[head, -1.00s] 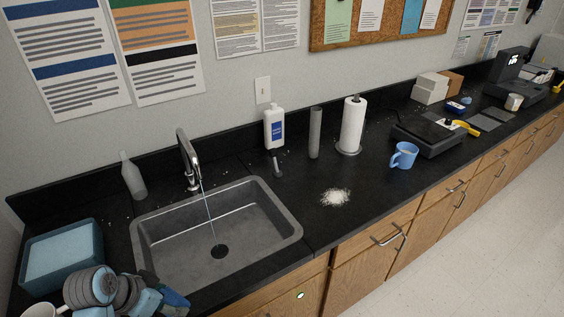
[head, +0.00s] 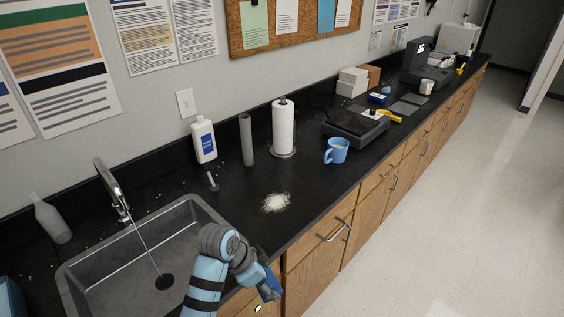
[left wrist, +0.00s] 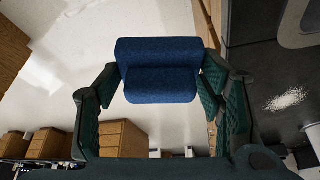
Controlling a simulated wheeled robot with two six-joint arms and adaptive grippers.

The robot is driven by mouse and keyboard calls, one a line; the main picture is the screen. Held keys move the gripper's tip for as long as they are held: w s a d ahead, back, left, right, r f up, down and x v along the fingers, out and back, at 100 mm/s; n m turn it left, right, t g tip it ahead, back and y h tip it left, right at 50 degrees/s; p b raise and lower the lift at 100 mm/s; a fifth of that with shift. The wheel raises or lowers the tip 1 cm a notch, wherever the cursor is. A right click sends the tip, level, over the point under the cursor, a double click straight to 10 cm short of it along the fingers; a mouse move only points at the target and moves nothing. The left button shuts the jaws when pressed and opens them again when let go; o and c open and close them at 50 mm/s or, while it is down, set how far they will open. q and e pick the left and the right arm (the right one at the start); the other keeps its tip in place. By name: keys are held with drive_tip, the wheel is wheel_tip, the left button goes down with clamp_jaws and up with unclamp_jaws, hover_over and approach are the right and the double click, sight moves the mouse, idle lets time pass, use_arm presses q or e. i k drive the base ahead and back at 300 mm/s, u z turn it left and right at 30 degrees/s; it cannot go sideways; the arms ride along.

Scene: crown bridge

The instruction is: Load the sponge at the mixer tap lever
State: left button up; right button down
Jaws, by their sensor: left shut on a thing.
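My left gripper (head: 262,279) is at the front edge of the counter, to the right of the sink. It is shut on a dark blue sponge (left wrist: 158,72), which sits between both fingers in the left wrist view. In the head view the sponge (head: 272,288) is partly covered by the gripper. The chrome mixer tap (head: 112,187) stands behind the sink (head: 95,262), and a thin stream of water runs from it. Its lever is too small to make out clearly. The gripper is well apart from the tap. My right gripper is not in view.
A white powder heap (head: 276,202) lies on the black counter right of the sink. A blue mug (head: 336,151), a paper roll (head: 283,128), a grey cylinder (head: 246,140) and a white bottle (head: 204,140) stand behind it. A pale bottle (head: 51,218) leans left of the tap.

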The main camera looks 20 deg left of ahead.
sight(206, 167)
drive_tip(key=z, duration=0.2)
drive_tip(key=i, duration=1.2)
drive_tip(key=u, duration=1.15)
